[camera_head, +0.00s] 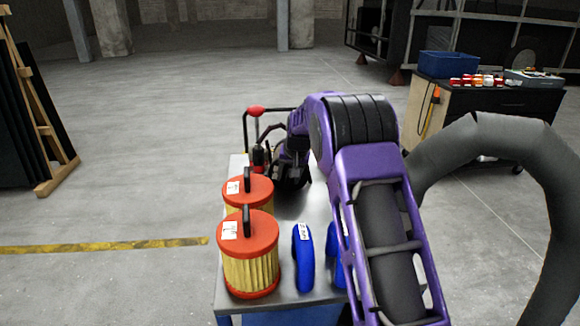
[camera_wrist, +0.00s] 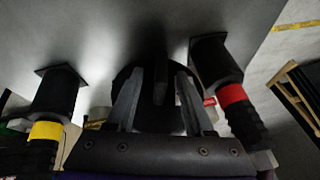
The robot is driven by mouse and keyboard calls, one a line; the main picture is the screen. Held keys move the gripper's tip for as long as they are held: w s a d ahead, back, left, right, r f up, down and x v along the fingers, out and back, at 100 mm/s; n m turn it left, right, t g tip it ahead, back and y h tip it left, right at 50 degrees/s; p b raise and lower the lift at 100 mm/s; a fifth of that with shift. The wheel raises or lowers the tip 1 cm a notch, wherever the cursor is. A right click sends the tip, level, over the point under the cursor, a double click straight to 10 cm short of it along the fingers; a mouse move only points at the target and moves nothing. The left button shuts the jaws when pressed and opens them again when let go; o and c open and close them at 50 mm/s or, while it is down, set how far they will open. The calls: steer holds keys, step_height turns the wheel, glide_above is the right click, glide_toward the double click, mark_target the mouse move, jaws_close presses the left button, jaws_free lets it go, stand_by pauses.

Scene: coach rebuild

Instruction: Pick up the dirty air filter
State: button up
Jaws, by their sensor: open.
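In the wrist view, my gripper (camera_wrist: 158,105) is open, its two grey fingers apart on either side of a dark upright fin. The fin (camera_wrist: 160,80) stands on a dark round body behind the fingers; this may be the dirty air filter, but it is too dark to be sure. I cannot tell whether the fingers touch it. In the head view my purple arm reaches over the metal cart (camera_head: 285,298) and hides much of its far half. Two filters with red caps and yellow pleats, a near one (camera_head: 251,262) and a far one (camera_head: 248,190), stand at the cart's left.
Blue rounded parts (camera_head: 303,258) stand beside the near filter. In the wrist view, dark cylinders with a yellow band (camera_wrist: 46,130) and a red band (camera_wrist: 231,95) flank my gripper. A workbench (camera_head: 490,105) stands at the back right.

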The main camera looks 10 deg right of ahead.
steer(key=shift+x, duration=0.85)
jaws_close()
steer(key=shift+r, duration=0.15)
stand_by(0.6)
